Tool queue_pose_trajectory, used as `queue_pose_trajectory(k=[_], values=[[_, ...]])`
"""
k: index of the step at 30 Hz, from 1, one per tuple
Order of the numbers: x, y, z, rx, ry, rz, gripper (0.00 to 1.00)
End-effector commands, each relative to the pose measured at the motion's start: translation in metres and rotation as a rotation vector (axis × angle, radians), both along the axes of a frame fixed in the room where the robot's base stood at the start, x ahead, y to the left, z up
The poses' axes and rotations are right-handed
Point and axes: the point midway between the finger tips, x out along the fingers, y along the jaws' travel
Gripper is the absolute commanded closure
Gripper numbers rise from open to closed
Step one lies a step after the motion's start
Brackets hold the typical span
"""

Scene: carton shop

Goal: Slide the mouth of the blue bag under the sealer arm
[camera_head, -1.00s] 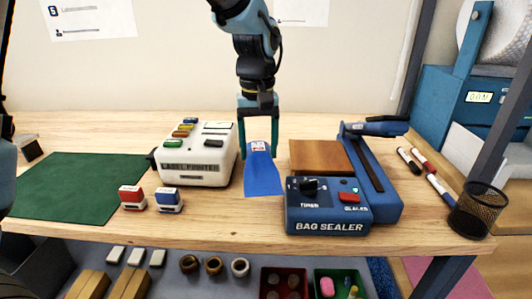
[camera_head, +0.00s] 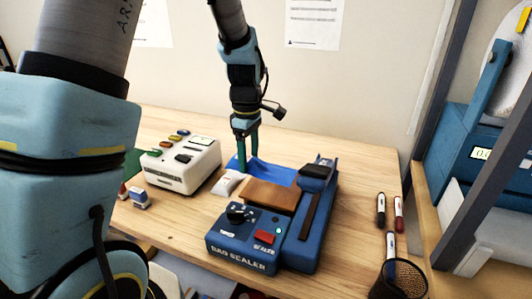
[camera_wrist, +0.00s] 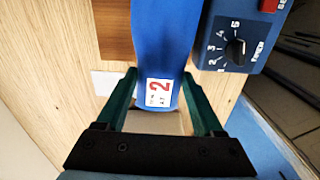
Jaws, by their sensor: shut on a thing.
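My gripper (camera_head: 247,158) is shut on the blue bag (camera_head: 272,172), at the end with the white label marked "2" (camera_wrist: 158,92). In the wrist view the bag (camera_wrist: 165,35) stretches away from the fingers, between the wooden plate (camera_wrist: 114,30) and the sealer's control box (camera_wrist: 232,45). In the head view it reaches right from the gripper, behind the wooden plate (camera_head: 268,194), towards the sealer arm (camera_head: 318,169) on the blue bag sealer (camera_head: 240,240). Its far end is out of the wrist view, and I cannot tell whether the mouth is under the arm.
A white label printer (camera_head: 185,165) stands left of the gripper. A small white piece (camera_head: 229,184) lies left of the wooden plate. A blue stamp (camera_head: 140,198) is at the left. Markers (camera_head: 398,210) and a black mesh cup (camera_head: 400,280) are at the right.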

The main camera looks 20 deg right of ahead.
Motion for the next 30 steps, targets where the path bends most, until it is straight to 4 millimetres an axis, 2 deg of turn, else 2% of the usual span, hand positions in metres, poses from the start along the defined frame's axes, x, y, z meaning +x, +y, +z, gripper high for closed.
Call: queue_pose_trajectory(k=[5,20,30], values=[[0.002,0.004,-0.005,0.001,0.000,0.034,0.89],[-0.008,-0.007,-0.049,0.001,-0.001,0.031,0.89],[-0.030,-0.031,-0.050,0.001,-0.001,0.027,0.89]])
